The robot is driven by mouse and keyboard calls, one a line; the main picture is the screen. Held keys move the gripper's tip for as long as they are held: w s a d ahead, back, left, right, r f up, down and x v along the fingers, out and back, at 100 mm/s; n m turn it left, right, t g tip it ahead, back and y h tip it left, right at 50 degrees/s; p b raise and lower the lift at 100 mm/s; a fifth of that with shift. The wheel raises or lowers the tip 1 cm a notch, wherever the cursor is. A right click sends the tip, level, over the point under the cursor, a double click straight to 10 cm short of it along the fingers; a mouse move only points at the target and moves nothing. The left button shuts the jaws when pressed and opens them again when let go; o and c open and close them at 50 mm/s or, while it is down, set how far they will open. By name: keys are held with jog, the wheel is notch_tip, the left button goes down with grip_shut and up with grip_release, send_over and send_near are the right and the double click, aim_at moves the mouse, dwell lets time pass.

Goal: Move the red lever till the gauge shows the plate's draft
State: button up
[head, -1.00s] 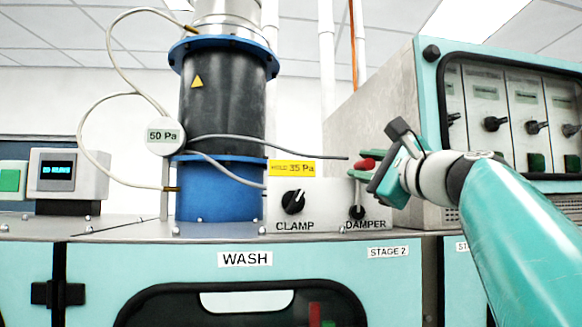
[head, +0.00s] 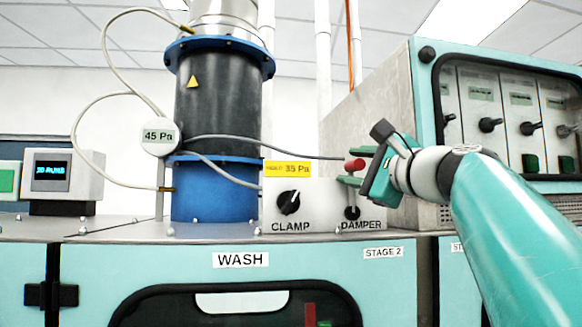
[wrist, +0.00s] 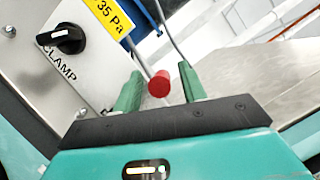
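The red lever knob (head: 354,165) stands on its stem above the DAMPER label, nearly upright. My gripper (head: 357,167) has one green finger above the knob and one below it in the head view. In the wrist view the red knob (wrist: 159,84) is between the two green fingers, with a small gap showing on each side, so the gripper looks open around it. The round gauge (head: 159,136) reads 45 Pa. The yellow plate (head: 287,169) shows 35 Pa; its first word is small and blurred.
A black CLAMP knob (head: 289,202) is left of the lever on the same panel. A dark duct with blue flanges (head: 217,110) stands behind, with thin hoses. A teal-framed cabinet (head: 415,60) is at the right. A small display box (head: 84,180) stands at the left.

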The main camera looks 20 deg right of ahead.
jog(key=s+d+f, duration=0.1)
jog(key=s+f, duration=0.1)
jog(key=s, duration=1.1)
jog(key=shift+s+d+f, duration=0.15)
jog(key=shift+s, duration=0.1)
